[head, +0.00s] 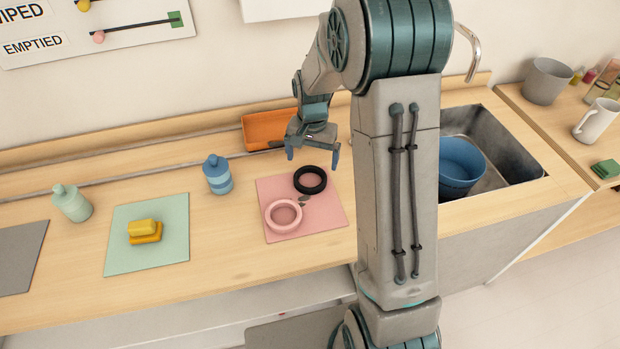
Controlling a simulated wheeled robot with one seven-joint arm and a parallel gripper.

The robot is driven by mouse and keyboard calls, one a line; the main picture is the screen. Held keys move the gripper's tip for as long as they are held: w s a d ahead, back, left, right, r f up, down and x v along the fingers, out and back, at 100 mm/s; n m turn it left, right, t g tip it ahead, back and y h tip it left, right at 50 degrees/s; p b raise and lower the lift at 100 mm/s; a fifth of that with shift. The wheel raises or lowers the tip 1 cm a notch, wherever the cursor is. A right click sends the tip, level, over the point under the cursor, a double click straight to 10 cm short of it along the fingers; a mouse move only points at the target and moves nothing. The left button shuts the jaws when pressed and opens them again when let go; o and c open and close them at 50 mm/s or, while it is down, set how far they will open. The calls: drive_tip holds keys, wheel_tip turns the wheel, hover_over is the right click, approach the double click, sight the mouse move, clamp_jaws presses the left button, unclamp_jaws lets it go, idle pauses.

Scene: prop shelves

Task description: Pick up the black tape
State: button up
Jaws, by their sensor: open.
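The black tape (324,178) is a ring lying flat on the back right part of a pink mat (328,219). A pink ring of tape (270,221) lies on the same mat, in front and to the left. A small grey item (304,201) sits between the two rings. My gripper (313,156) is open and empty, with its fingers spread and pointing down. In the picture it is just above and behind the black tape. It appears apart from the tape, but its exact height is hard to tell.
An orange tray (251,126) stands behind my gripper. A blue bottle (217,176) stands left of the pink mat. A green mat (122,255) holds yellow sponge-like blocks (143,228). A sink with a blue tub (459,169) is at right, partly hidden by my arm.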

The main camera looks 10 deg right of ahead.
sight(312, 178)
wheel_tip(312, 178, down, 5)
drive_tip(key=shift+s+r+p, duration=0.1)
drive_tip(key=shift+s+p, duration=0.05)
drive_tip(key=shift+p, duration=0.4)
drive_tip(key=c, duration=1.1)
drive_tip(key=shift+r, duration=0.45)
drive_tip(key=r, duration=0.1)
drive_tip(key=r+b, duration=0.1)
drive_tip(key=r, duration=0.1)
drive_tip(key=shift+w+d+r, duration=0.2)
drive_tip(key=w+d+r, duration=0.2)
drive_tip(key=d, duration=0.1)
drive_tip(key=w+d+r+b, duration=0.1)
drive_tip(key=d+r, duration=0.1)
drive_tip(key=d, duration=0.1)
drive_tip(key=w+d+r, duration=0.2)
drive_tip(key=d, duration=0.1)
drive_tip(key=shift+w+d+r+b, duration=0.3)
drive_tip(key=shift+r, duration=0.05)
